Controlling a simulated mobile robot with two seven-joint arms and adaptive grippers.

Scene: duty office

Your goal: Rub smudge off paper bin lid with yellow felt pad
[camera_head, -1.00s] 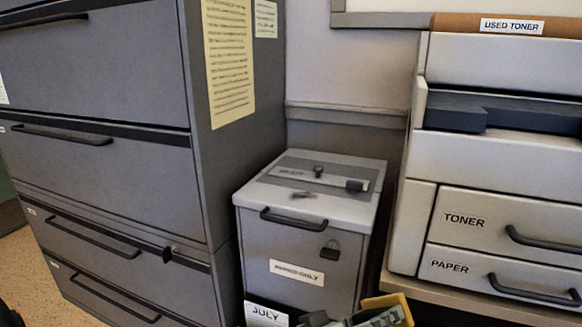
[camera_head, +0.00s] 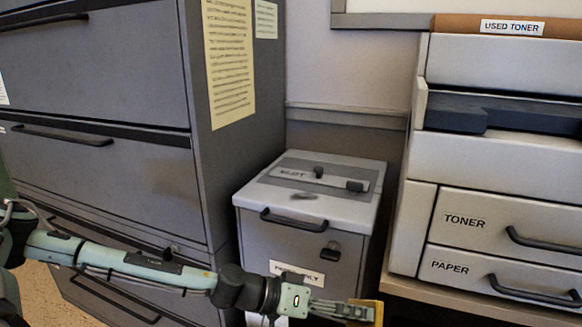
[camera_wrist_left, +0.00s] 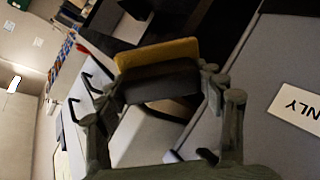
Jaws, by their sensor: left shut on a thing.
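The paper bin (camera_head: 290,240) stands between the filing cabinet and the printer. Its grey lid (camera_head: 345,212) has a slot panel with two dark knobs. A dark smudge (camera_head: 303,196) lies on the lid near its front edge, left of the middle. My left gripper (camera_head: 345,309) is in front of the bin, below the lid and apart from it. It is shut on the yellow felt pad (camera_head: 368,312), which also shows between the fingers in the left wrist view (camera_wrist_left: 158,55) with a dark layer beside the yellow. My right gripper is not in view.
A tall grey filing cabinet (camera_head: 100,85) stands close on the left. The printer (camera_head: 500,160) with toner and paper drawers stands on a low table (camera_head: 450,300) at the right. A dark padlock (camera_head: 330,251) hangs on the bin's front. The space above the lid is clear.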

